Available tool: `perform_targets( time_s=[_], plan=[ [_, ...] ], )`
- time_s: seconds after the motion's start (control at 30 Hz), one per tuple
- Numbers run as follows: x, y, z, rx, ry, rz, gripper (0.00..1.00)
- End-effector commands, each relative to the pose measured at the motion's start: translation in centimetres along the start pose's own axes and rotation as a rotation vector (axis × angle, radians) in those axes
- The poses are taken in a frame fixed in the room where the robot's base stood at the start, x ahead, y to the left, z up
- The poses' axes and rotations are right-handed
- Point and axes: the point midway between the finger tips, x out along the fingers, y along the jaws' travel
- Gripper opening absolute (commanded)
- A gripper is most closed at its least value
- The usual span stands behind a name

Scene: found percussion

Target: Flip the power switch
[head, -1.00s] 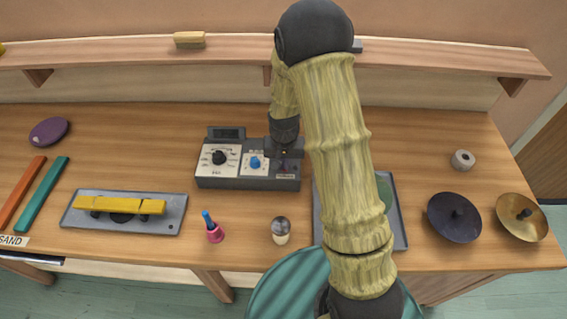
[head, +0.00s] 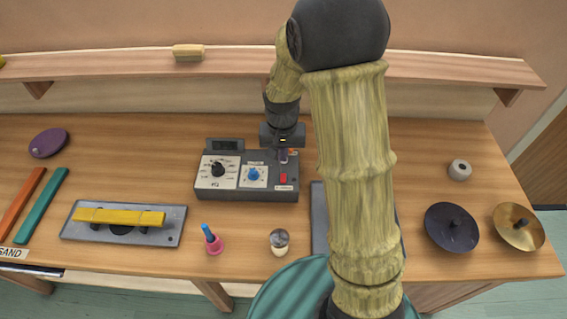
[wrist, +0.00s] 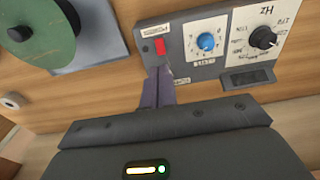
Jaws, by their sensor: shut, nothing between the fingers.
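A dark grey control box (head: 225,193) stands on the table, with a black dial, a blue knob and a small display. The red power switch (head: 283,178) is at the box's right end, and it also shows in the wrist view (wrist: 160,47). My gripper (head: 283,156) is shut and empty, pointing down above the right end of the box. In the wrist view its closed fingertips (wrist: 158,72) are close beside the red switch. I cannot tell whether they touch the box. Which way the switch is set is too small to tell.
A grey tray (head: 318,215) lies right of the box, partly hidden by my arm. A small shaker (head: 279,240) and a pink bell-like thing (head: 214,242) stand in front. A shelf (head: 120,64) runs behind.

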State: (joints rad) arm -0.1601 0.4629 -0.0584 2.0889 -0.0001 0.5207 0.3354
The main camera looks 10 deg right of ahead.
Motion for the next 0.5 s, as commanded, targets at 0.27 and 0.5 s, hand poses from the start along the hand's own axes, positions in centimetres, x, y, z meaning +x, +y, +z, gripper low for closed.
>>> perform_targets(
  time_s=[0.27,0.5],
  plan=[
    [-3.0,0.0,0.0,0.0,0.001,-0.001,0.0],
    [-3.1,0.2,0.0,0.004,-0.001,0.0,0.0]
  ],
)
